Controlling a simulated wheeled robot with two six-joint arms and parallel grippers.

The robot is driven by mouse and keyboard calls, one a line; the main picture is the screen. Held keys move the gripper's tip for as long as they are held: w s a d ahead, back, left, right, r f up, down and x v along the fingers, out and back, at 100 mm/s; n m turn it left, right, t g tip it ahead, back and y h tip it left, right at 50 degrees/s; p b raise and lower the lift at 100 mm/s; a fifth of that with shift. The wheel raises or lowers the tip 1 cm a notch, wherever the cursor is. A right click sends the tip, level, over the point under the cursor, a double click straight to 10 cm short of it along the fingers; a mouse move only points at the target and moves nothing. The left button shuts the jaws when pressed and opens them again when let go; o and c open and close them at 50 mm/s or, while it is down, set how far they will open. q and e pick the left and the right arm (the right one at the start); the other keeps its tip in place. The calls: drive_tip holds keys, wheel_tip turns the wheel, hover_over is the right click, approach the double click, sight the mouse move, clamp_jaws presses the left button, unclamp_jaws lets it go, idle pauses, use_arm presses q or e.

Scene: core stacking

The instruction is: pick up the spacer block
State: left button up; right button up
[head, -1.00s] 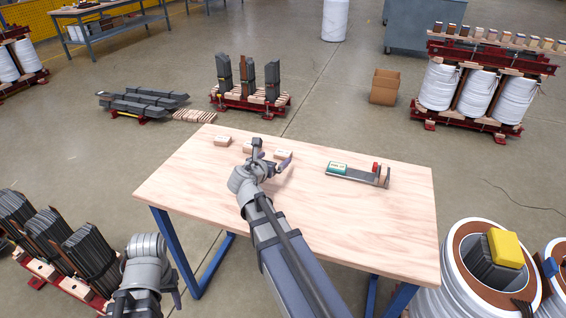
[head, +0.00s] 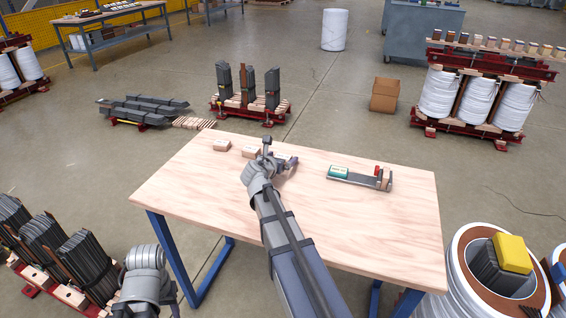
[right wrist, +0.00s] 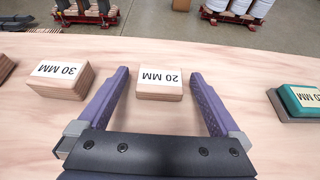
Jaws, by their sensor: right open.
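Spacer blocks lie in a row near the far edge of the wooden table. In the right wrist view a small wooden block marked 20 MM (right wrist: 160,85) lies between the two purple fingers of my right gripper (right wrist: 160,73), apart from both. A thicker block marked 30 MM (right wrist: 60,80) lies left of the left finger. In the head view two blocks (head: 221,145) (head: 250,152) show left of my right gripper (head: 284,162); the gripper hides the 20 MM one. My right gripper is open and empty. My left arm (head: 145,280) hangs at the lower left; its fingers are not clear.
A grey fixture with a teal block (head: 338,172) and a red part sits on the table's right; its teal end shows at right in the wrist view. The front of the table (head: 350,230) is clear. A coil with a yellow block (head: 512,253) stands at lower right.

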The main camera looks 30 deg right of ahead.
drive_tip(key=c, duration=1.3)
drive_tip(key=shift+r, duration=0.15)
drive_tip(key=shift+c, duration=0.2)
wheel_tip(320, 180, up, 10)
drive_tip(key=p, duration=1)
wheel_tip(320, 180, up, 15)
drive_tip(key=p, duration=1.5)
